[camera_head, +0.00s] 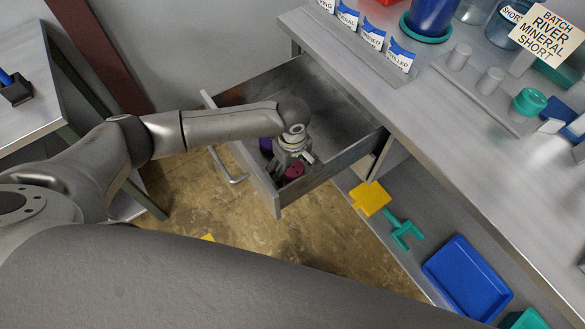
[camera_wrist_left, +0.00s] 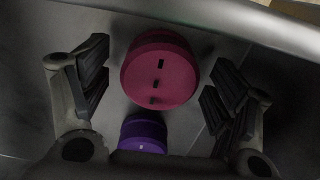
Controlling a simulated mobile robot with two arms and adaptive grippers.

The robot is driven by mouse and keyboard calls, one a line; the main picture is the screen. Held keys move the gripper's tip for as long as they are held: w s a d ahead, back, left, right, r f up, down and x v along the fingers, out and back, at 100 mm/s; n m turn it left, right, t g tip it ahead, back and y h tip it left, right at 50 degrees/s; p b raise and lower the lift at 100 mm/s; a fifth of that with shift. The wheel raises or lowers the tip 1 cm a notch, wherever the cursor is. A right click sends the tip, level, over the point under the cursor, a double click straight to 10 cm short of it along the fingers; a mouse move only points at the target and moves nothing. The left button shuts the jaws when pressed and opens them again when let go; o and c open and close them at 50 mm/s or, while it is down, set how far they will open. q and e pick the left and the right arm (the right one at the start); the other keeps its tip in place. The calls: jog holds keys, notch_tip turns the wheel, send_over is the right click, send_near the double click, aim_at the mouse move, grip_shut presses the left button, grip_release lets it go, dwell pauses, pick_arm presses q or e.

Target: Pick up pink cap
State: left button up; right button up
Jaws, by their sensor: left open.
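The pink cap (camera_head: 292,172) lies in the open metal drawer (camera_head: 335,172), near its front right part in the head view. In the left wrist view the pink cap (camera_wrist_left: 160,72) is round, with dark slots on its top. My left gripper (camera_head: 296,160) reaches down into the drawer above the cap. In the left wrist view its two fingers (camera_wrist_left: 168,92) are spread, one on each side of the cap, with gaps between. A purple cap (camera_wrist_left: 143,134) sits beside the pink one; it also shows in the head view (camera_head: 266,145). My right gripper is not in view.
The drawer walls close in around my left gripper. The counter (camera_head: 455,120) above holds labels, pegs, a teal cap (camera_head: 529,102) and a blue jug (camera_head: 432,15). A lower shelf holds a yellow piece (camera_head: 371,198), a teal piece (camera_head: 403,230) and a blue tray (camera_head: 467,280).

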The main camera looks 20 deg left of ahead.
pick_arm(q)
jog(key=c, duration=0.8)
jog(key=shift+r, duration=0.1)
